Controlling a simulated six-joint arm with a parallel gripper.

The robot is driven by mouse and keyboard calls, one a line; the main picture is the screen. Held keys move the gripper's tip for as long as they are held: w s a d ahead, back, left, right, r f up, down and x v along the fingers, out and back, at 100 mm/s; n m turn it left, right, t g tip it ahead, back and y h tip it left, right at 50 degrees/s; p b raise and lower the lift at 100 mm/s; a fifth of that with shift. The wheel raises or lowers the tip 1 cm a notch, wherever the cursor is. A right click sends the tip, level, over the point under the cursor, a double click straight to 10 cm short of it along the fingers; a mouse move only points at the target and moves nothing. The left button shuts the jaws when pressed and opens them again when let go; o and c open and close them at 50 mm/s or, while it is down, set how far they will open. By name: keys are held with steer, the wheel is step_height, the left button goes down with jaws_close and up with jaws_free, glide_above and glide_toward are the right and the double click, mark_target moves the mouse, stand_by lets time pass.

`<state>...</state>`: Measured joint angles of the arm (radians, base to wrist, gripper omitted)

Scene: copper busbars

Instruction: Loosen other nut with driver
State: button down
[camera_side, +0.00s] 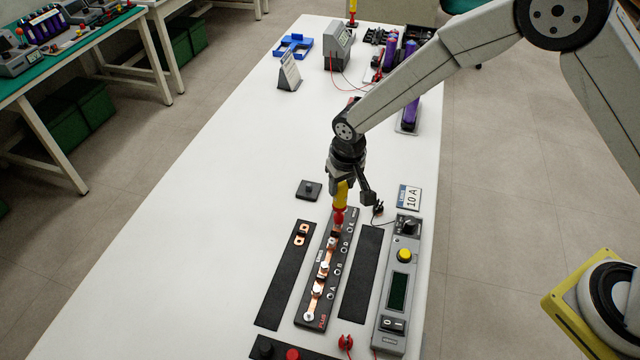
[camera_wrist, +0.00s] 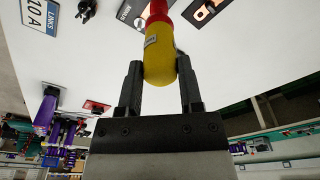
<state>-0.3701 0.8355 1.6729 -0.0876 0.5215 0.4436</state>
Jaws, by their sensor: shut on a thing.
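My gripper (camera_side: 342,184) is shut on the yellow driver (camera_side: 341,196), which also shows between the two fingers in the wrist view (camera_wrist: 160,60). The driver stands about upright, with its red lower part (camera_side: 338,215) over the far end of the black busbar block (camera_side: 312,285). Its tip appears to be at the far nut, but the contact is too small to tell. Copper bars with several silver nuts (camera_side: 324,268) run along the block. The nut under the driver is mostly hidden.
A black strip with a copper link (camera_side: 302,234) lies left of the block; a bare black strip (camera_side: 362,270) lies right. The white table (camera_side: 215,230) is clear on the left.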

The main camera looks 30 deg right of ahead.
stand_by(0.4)
steer(key=m, duration=0.6)
steer(key=shift+a+m+h, duration=0.1)
steer(key=shift+m+h, duration=0.2)
steer(key=shift+h, duration=0.1)
steer(key=shift+w+m, duration=0.1)
steer(key=shift+m, duration=1.2)
steer(key=m, duration=0.4)
steer(key=shift+g, duration=0.4)
steer(key=m, duration=0.5)
steer(key=shift+w+g+h, duration=0.1)
steer(key=shift+g+h, duration=0.2)
steer(key=shift+m, duration=0.3)
steer(key=shift+m, duration=1)
steer(key=m+g, duration=0.1)
steer(key=m, duration=0.5)
steer(key=shift+w+m, duration=0.1)
steer(key=shift+m, duration=0.3)
